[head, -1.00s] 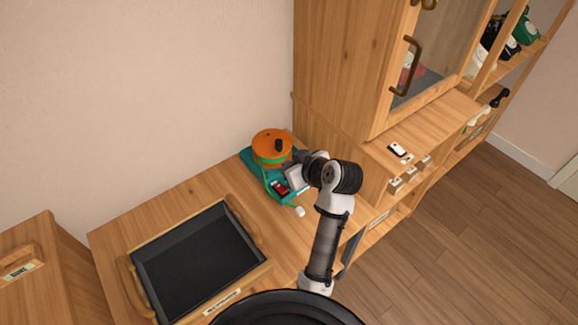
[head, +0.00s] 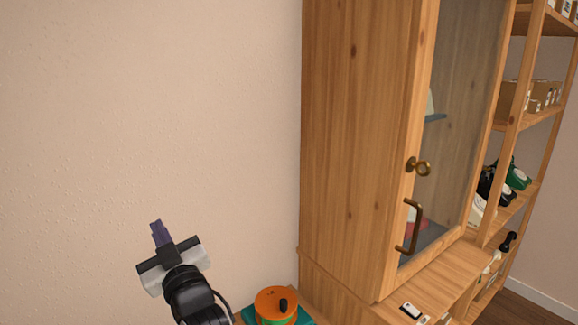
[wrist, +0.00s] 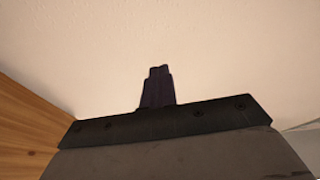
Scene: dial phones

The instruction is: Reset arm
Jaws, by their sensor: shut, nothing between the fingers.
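My gripper (head: 157,232) is raised in front of the bare wall at the lower left of the head view. Its fingers are together and point up, with nothing between them. In the wrist view the shut fingers (wrist: 157,86) stand against the pale wall. My gripper is to the left of and above the orange and green round thing (head: 276,304), which sits on a teal base at the bottom edge, and it is apart from it.
A tall wooden cabinet (head: 352,150) with a glass door and a brass handle (head: 413,226) stands to the right. Beyond it is an open shelf with phones (head: 516,176) and boxes (head: 540,95). A small white and black item (head: 410,310) lies on the ledge. The wall area on the left is free.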

